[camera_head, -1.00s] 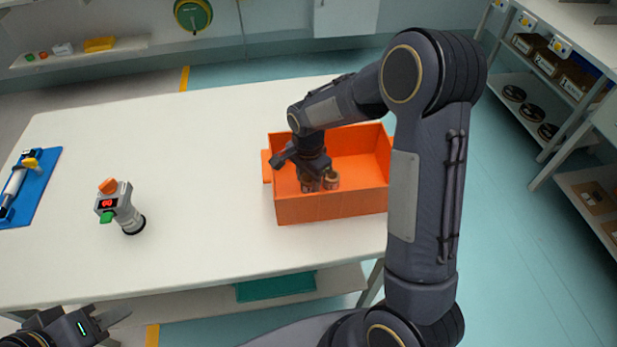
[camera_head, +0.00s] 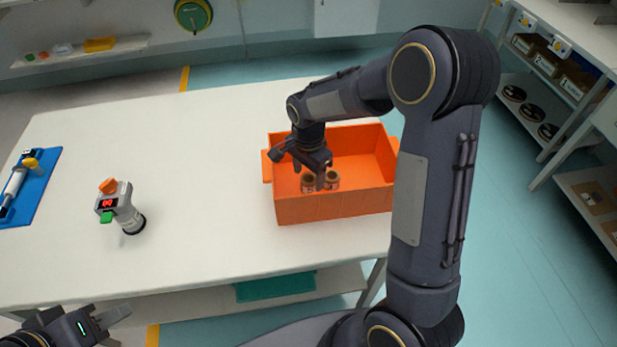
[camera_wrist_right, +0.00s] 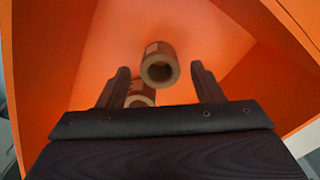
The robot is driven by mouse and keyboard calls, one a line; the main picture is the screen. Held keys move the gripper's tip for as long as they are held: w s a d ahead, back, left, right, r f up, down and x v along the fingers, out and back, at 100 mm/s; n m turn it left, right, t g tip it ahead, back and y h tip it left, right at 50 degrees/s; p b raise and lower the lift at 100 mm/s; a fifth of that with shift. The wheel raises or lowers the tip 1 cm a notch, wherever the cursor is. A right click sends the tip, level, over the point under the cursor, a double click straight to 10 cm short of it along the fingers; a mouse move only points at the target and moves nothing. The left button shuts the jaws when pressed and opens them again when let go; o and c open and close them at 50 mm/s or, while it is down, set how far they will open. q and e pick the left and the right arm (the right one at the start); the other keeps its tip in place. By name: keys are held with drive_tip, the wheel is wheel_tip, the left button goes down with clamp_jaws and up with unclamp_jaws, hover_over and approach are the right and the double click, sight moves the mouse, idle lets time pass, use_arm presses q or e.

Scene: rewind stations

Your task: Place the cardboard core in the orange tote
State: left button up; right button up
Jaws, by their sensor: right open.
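The orange tote (camera_head: 330,207) sits on the right part of the white table. Two short brown cardboard cores, a left one (camera_head: 308,184) and a right one (camera_head: 333,180), stand side by side on its floor. My right gripper (camera_head: 321,170) is open, pointing down into the tote just above the cores. In the right wrist view, one core (camera_wrist_right: 158,66) shows its open end between and beyond the fingers (camera_wrist_right: 160,90). The other core (camera_wrist_right: 141,92) is partly hidden near the left finger. My left gripper (camera_head: 118,316) is at the lower left, away from the tote; its finger gap is unclear.
A grey handheld device (camera_head: 118,207) with an orange top and red display stands on the table's left half. A blue mat (camera_head: 32,190) with a tool lies at the left edge. The table between device and tote is clear. Shelving (camera_head: 540,100) stands at the right.

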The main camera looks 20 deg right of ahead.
wheel_tip(320, 180, up, 9)
drive_tip(key=s+d+r+n+t+y, duration=0.25)
drive_tip(key=s+r+n, duration=0.3)
drive_tip(key=s, duration=0.55)
drive_tip(key=s+a+n+t+y, duration=0.1)
drive_tip(key=s+a+n+t, duration=0.2)
drive_tip(key=s+n, duration=0.4)
drive_tip(key=s, duration=0.5)
drive_tip(key=shift+s+a+f, duration=0.3)
drive_tip(key=shift+a, duration=0.1)
